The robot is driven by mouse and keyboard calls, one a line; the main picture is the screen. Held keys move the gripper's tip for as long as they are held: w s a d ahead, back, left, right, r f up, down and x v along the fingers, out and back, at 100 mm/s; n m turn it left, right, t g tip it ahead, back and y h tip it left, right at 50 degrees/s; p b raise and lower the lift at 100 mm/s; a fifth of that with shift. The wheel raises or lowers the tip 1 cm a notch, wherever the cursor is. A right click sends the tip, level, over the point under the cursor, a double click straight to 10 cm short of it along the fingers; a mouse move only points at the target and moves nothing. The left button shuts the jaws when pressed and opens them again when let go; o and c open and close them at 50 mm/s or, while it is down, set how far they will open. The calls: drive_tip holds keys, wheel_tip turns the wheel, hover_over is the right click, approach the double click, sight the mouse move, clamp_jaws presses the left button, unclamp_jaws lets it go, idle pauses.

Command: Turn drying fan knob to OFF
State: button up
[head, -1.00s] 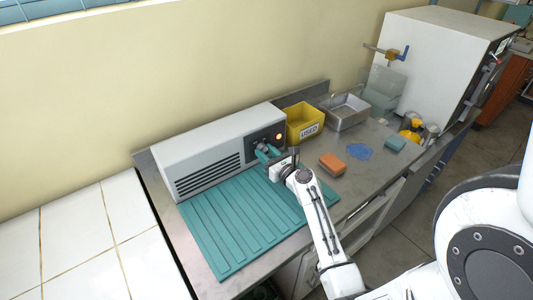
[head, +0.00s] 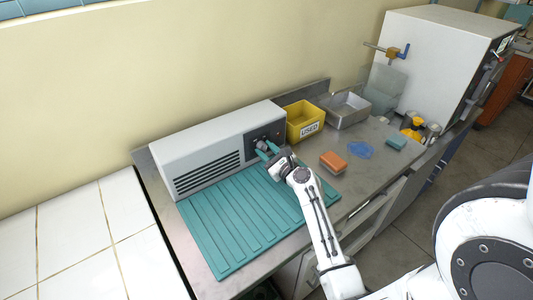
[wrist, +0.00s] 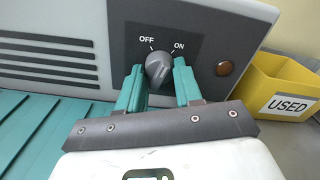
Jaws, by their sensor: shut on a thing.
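The drying fan (head: 215,153) is a long light-grey box with dark vent slots and a dark control panel at its right end. Its round grey knob (wrist: 158,67) sits below the printed words OFF, at left, and ON, at right. My gripper (wrist: 158,80) has its two teal fingers shut on the knob, one on each side. In the head view, my gripper (head: 266,150) reaches the panel from the front right. The fingers hide the knob's sides, and I cannot tell its exact pointing direction. The round lamp (wrist: 225,68) right of the knob looks dull brown, unlit.
A teal ribbed mat (head: 240,225) lies before the fan. A yellow bin marked USED (head: 305,121) stands close on the right, with a metal basin (head: 345,112) beyond. An orange sponge (head: 333,161) and a blue cloth (head: 361,150) lie on the counter.

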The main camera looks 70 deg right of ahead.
drive_tip(key=n+b, duration=0.2)
drive_tip(key=n, duration=0.2)
drive_tip(key=shift+f+n, duration=0.1)
drive_tip(key=shift+n, duration=0.2)
drive_tip(key=n+b, duration=0.3)
drive_tip(key=n, duration=0.2)
drive_tip(key=shift+n, duration=0.3)
drive_tip(key=o, duration=1)
drive_tip(key=shift+o, duration=0.2)
drive_tip(key=shift+s, duration=0.1)
drive_tip(key=b+v, duration=0.1)
drive_tip(key=v, duration=0.9)
drive_tip(key=shift+s+a, duration=0.25)
